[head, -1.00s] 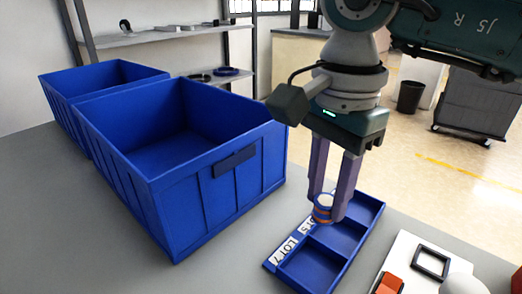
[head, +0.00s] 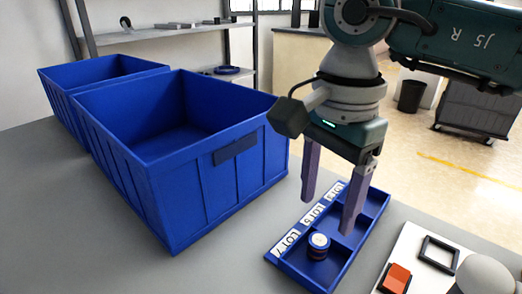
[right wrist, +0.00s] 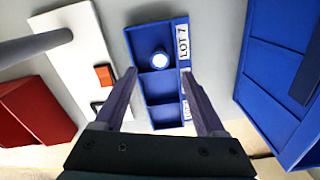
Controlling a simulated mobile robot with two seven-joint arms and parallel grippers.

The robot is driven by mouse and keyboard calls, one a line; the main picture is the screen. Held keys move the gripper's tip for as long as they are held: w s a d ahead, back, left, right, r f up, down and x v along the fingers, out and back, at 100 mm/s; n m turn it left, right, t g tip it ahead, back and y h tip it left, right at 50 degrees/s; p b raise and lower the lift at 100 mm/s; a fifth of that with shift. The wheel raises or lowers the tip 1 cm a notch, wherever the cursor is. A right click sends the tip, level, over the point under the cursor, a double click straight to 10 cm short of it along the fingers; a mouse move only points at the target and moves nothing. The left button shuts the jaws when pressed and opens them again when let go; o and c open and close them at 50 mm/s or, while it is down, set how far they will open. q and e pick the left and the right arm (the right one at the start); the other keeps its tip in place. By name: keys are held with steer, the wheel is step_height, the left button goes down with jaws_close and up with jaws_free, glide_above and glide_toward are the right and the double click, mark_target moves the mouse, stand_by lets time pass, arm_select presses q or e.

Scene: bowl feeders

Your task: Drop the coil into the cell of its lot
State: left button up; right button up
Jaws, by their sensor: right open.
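The coil (head: 318,246), a small cylinder with a whitish top and orange and dark blue bands, stands upright in the nearest cell of the blue three-cell tray (head: 372,203). The label beside that cell reads LOT 7. In the right wrist view the coil (right wrist: 160,59) sits in the end cell next to the LOT 7 label; the other two cells of the tray (right wrist: 160,86) are empty. My right gripper (head: 328,216) is open and empty above the tray, its fingers apart and clear of the coil. It also shows in the right wrist view (right wrist: 159,74). My left gripper is not visible.
Two large blue bins (head: 200,215) (head: 62,85) stand left of the tray. To its right lies a white board (head: 408,250) with an orange-red block (head: 395,278), a black square frame (head: 437,256) and a pale rounded object (head: 484,275). Grey tabletop is clear in front.

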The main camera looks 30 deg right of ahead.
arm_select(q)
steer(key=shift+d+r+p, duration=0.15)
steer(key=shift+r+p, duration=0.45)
arm_select(e)
step_height(320, 180, up, 10)
